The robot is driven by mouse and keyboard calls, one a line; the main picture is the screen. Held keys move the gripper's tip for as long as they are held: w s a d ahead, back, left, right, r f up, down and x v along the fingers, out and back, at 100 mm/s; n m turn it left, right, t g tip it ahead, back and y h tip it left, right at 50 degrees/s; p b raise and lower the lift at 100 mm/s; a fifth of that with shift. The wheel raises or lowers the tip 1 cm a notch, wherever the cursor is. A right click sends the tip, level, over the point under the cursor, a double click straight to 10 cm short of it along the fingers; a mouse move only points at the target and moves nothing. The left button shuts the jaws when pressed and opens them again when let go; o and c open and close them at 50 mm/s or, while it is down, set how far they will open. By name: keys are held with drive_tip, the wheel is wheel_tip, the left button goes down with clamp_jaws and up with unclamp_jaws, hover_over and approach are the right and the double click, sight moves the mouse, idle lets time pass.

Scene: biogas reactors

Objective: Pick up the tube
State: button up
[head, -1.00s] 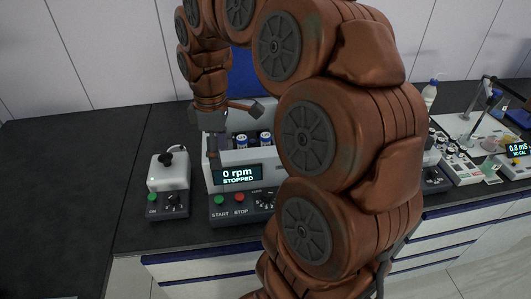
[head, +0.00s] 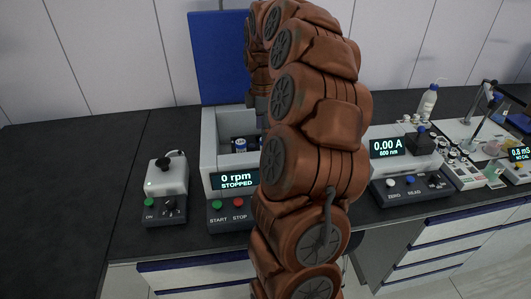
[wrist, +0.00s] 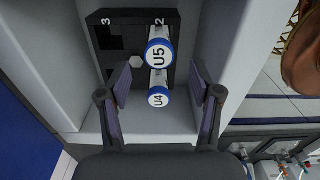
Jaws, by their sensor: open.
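Two white tubes with blue-ringed caps, U5 (wrist: 159,53) and U4 (wrist: 158,97), stand in a black rack (wrist: 117,38) in the wrist view. The rack is inside the centrifuge chamber. My gripper (wrist: 160,75) is open and empty; its fingers are left and right of the tubes, with gaps on both sides. In the head view a blue-capped tube (head: 240,145) shows inside the centrifuge (head: 209,150). My arm hides the gripper and the right part of the centrifuge there. Which tube is meant cannot be told.
The centrifuge's display (head: 237,181) reads 0 rpm, stopped. Its blue lid (head: 219,55) stands raised behind. A small white device (head: 167,177) is to its left, a photometer (head: 404,160) to the right. The bench at far left is clear. Chamber walls (wrist: 218,40) flank the rack.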

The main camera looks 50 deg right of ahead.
drive_tip(key=shift+s+d+f+p, duration=0.15)
drive_tip(key=shift+f+p, duration=0.35)
drive_tip(key=shift+f, duration=0.6)
drive_tip(key=shift+s+d+f+p, duration=0.1)
drive_tip(key=shift+f+p, duration=0.4)
drive_tip(key=shift+f, duration=0.6)
drive_tip(key=shift+w+f, duration=0.1)
drive_tip(key=shift+f, duration=0.35)
drive_tip(key=c, duration=1.1)
